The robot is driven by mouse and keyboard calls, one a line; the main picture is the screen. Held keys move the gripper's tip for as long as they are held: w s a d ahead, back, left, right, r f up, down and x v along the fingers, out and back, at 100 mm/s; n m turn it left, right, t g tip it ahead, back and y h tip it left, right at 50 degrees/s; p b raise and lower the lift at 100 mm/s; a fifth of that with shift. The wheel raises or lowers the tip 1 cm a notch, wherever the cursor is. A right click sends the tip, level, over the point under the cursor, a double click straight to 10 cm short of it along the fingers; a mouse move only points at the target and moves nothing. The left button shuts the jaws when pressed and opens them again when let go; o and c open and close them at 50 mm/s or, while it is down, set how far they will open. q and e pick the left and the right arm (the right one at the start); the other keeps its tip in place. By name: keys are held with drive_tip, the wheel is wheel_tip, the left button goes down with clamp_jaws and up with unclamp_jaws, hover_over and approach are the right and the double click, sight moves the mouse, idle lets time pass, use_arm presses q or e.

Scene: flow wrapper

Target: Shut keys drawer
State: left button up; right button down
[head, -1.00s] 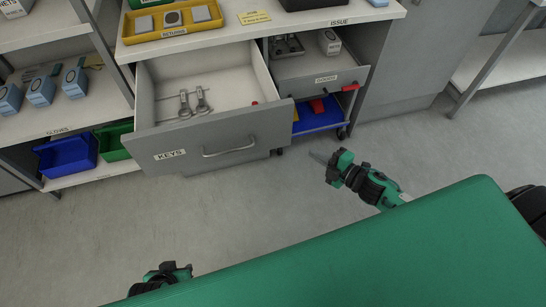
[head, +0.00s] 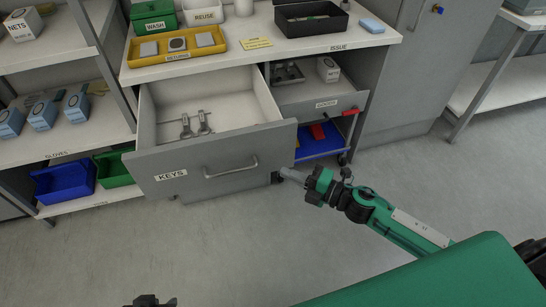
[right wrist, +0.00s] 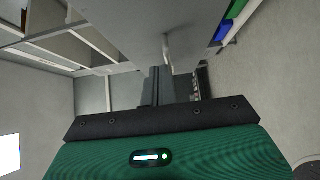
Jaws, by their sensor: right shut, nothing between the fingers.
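The keys drawer (head: 213,165) stands pulled out from the cabinet, its grey front labelled KEYS with a bar handle (head: 231,167). Two metal keys (head: 195,126) lie inside it. My right gripper (head: 284,172) is shut and empty, a little to the right of the handle and near the drawer front's right end; I cannot tell whether it touches. In the right wrist view the handle (right wrist: 167,50) shows ahead, beyond the fingers (right wrist: 157,84). My left gripper (head: 150,301) shows only at the bottom edge, mostly cut off, so its jaws are unclear.
A shallower drawer (head: 322,103) beside it also stands out, above a blue tray (head: 319,146). The counter (head: 290,46) above holds a yellow returns tray (head: 177,48) and a black bin (head: 311,17). Blue (head: 64,181) and green bins stand at left. The floor in front is clear.

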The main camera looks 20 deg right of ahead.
sight(260, 152)
drive_tip(key=w+a, duration=0.1)
drive_tip(key=w, duration=0.1)
drive_tip(key=w+a, duration=0.1)
drive_tip(key=w, duration=0.2)
drive_tip(key=shift+w+a, duration=0.35)
drive_tip(key=shift+a, duration=0.05)
drive_tip(key=shift+w, duration=0.55)
drive_tip(key=shift+w, duration=0.1)
